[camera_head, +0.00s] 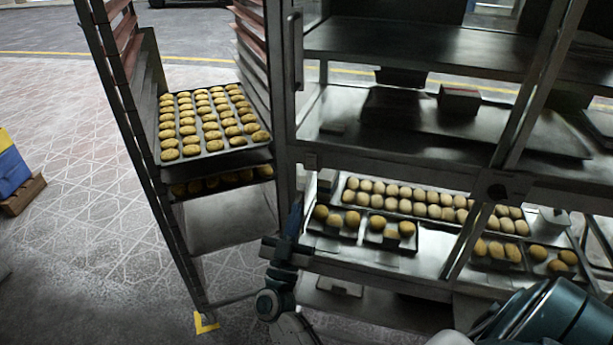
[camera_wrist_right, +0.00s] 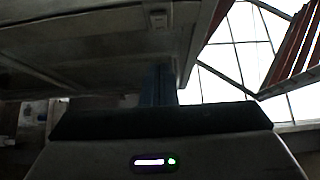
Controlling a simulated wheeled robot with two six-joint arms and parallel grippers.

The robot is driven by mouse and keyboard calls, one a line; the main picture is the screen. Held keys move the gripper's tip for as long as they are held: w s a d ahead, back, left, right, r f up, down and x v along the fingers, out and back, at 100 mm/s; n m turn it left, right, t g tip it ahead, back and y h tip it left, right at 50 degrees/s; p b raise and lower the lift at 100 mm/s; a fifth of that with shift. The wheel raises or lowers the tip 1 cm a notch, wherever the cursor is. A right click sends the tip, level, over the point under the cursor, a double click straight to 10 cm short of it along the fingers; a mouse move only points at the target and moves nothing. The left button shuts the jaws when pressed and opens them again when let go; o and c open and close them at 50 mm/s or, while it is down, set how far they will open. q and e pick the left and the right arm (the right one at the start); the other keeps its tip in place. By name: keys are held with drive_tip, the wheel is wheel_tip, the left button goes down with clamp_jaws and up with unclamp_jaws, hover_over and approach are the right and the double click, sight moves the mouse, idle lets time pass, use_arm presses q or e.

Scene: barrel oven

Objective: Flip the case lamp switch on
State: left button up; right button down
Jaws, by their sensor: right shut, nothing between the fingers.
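The glass-sided display case (camera_head: 400,270) stands at the centre and right of the head view. My right gripper (camera_head: 296,212) points upward beside the case's near left corner. Its blue fingers are shut and empty, and they show in the wrist view (camera_wrist_right: 158,82), apart from the switch in the picture. My left gripper is not in view.
A tall rack (camera_head: 180,220) with a tray of buns (camera_head: 213,150) stands left of the case, close to my right gripper. Trays of rolls (camera_head: 430,207) lie inside the case. Blue and yellow crates (camera_head: 12,170) stand at far left; the tiled floor between is clear.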

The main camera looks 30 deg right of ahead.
sight(311, 163)
drive_tip(key=w+d+r, duration=0.1)
drive_tip(key=d, duration=0.1)
drive_tip(key=w+d+r, duration=0.1)
drive_tip(key=w+d, duration=0.1)
drive_tip(key=w+d+r, duration=0.1)
drive_tip(key=w+d, duration=0.1)
drive_tip(key=shift+w+d+r, duration=0.1)
drive_tip(key=shift+d+r, duration=0.05)
drive_tip(key=shift+r, duration=0.05)
drive_tip(key=shift+w+d, duration=0.35)
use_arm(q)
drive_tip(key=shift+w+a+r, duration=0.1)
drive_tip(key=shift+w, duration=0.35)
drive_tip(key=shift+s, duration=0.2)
